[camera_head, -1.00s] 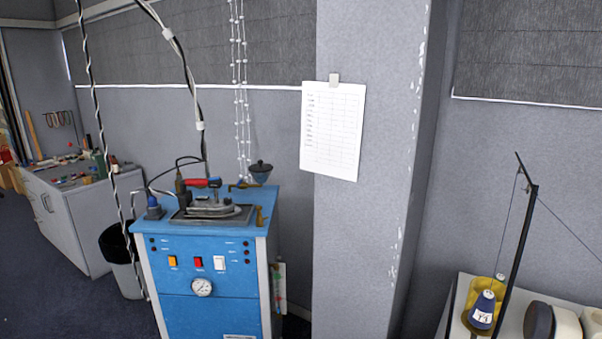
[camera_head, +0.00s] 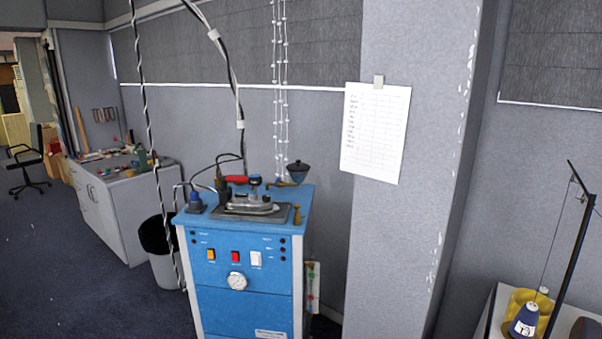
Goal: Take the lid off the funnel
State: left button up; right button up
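A small dark funnel-shaped piece (camera_head: 298,171) with a knob on top stands at the back right of the blue steam station. It looks like the funnel with its lid on, but it is too small to tell the lid's edge clearly. Neither of my grippers shows in the head view.
The blue station (camera_head: 242,275) holds an iron (camera_head: 250,201) on a dark plate, with brass fittings and cables around it. A black bin (camera_head: 158,245) and a cluttered white cabinet (camera_head: 120,205) stand left. A pillar (camera_head: 405,230) stands right. Dark floor (camera_head: 60,280) is open at left.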

aim_at(297, 167)
jog(key=i+u, duration=0.45)
jog(key=i, duration=0.4)
